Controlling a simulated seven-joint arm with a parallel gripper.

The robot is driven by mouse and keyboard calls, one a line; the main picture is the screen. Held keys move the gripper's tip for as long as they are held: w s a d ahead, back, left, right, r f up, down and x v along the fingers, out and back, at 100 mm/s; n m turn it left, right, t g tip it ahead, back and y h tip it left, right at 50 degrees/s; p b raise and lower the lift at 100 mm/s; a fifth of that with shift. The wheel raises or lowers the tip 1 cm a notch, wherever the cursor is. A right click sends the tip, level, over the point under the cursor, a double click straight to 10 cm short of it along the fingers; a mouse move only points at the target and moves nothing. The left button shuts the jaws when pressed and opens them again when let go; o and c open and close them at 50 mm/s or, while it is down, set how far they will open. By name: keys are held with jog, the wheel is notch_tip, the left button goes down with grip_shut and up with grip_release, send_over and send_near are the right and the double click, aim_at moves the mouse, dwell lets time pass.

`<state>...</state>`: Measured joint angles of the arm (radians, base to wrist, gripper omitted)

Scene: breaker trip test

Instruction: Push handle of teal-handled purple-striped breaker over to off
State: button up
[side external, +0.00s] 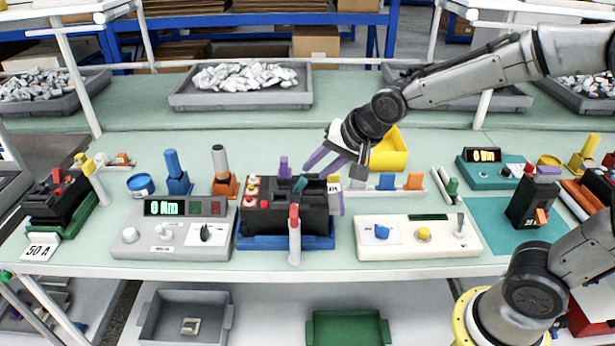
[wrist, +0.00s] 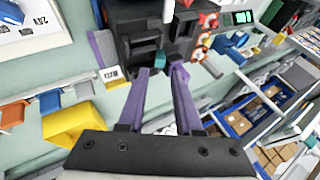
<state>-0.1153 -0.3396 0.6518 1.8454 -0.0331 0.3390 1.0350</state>
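The black breaker (side external: 285,218) sits in a blue base on the bench, near the middle of the side view. Its small teal handle (side external: 300,184) sticks up on top and also shows in the wrist view (wrist: 160,58). A purple stripe (side external: 336,193) runs down the breaker's right side and shows at the left in the wrist view (wrist: 103,48). My gripper (side external: 316,171) has purple fingers and is above and behind the breaker, to the right of the handle. In the wrist view its fingertips (wrist: 161,72) are apart, with the teal handle just ahead between them. Contact cannot be told.
A red-tipped white post (side external: 295,240) stands before the breaker. A grey meter box (side external: 172,235) is left of it and a cream switch panel (side external: 415,238) right. A yellow bin (side external: 390,150) is behind my gripper. Another black breaker (side external: 530,203) stands at the right.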

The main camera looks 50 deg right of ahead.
aim_at(304, 180)
jog(key=shift+x, duration=2.7)
grip_shut()
